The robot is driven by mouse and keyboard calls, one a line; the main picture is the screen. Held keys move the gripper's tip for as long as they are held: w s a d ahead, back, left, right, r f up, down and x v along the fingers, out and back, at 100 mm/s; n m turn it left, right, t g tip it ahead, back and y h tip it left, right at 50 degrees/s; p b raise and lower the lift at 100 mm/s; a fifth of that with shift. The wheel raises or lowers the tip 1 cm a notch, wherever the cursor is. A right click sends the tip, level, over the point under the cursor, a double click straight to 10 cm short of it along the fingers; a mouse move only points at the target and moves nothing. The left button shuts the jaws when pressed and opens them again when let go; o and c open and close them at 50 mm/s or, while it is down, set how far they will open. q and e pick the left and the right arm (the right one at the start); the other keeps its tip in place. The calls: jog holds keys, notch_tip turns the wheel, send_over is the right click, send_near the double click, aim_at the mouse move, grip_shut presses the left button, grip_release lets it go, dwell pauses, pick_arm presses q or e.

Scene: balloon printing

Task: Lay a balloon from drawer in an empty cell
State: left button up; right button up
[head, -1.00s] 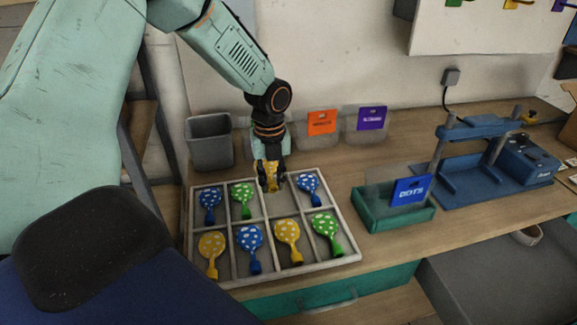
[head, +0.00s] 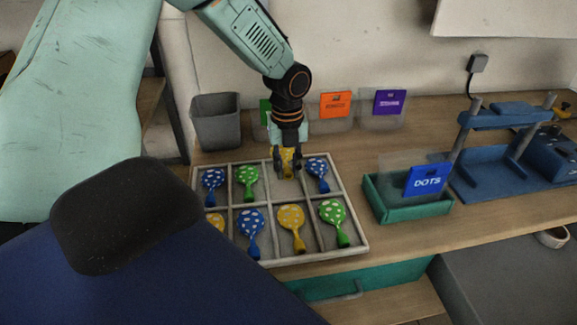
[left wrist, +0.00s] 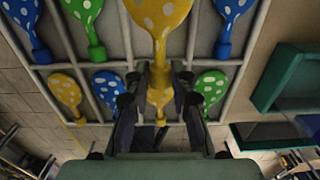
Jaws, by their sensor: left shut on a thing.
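My left gripper (head: 287,165) is shut on a yellow dotted balloon (head: 288,155), over the third cell from the left in the back row of a divided tray (head: 353,212). That cell's floor (head: 286,188) looks bare below the fingers. In the left wrist view the held balloon (left wrist: 158,18) hangs between the fingertips (left wrist: 160,82), and I cannot tell whether it touches the tray. The other cells hold blue (head: 213,181), green (head: 247,177) and yellow (head: 291,217) dotted balloons. A teal drawer front (head: 325,284) shows below the table edge. My right gripper is not in view.
A teal box (head: 402,206) with a blue DOTS card (head: 427,181) stands right of the tray. A blue press (head: 490,170) is farther right. A grey bin (head: 217,122) and clear holders with coloured cards (head: 336,104) stand behind the tray.

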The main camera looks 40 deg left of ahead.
aim_at(286, 179)
pick_arm(q)
jog(key=f+b, duration=0.3)
jog(key=shift+s+a+f, duration=0.15)
jog(key=shift+s, duration=0.05)
jog(key=shift+f, duration=0.3)
jog(key=shift+w+f, duration=0.2)
jog(key=shift+f, duration=0.8)
jog(key=shift+s+f, duration=0.1)
jog(key=o, duration=0.5)
jog(key=shift+o, duration=1.4)
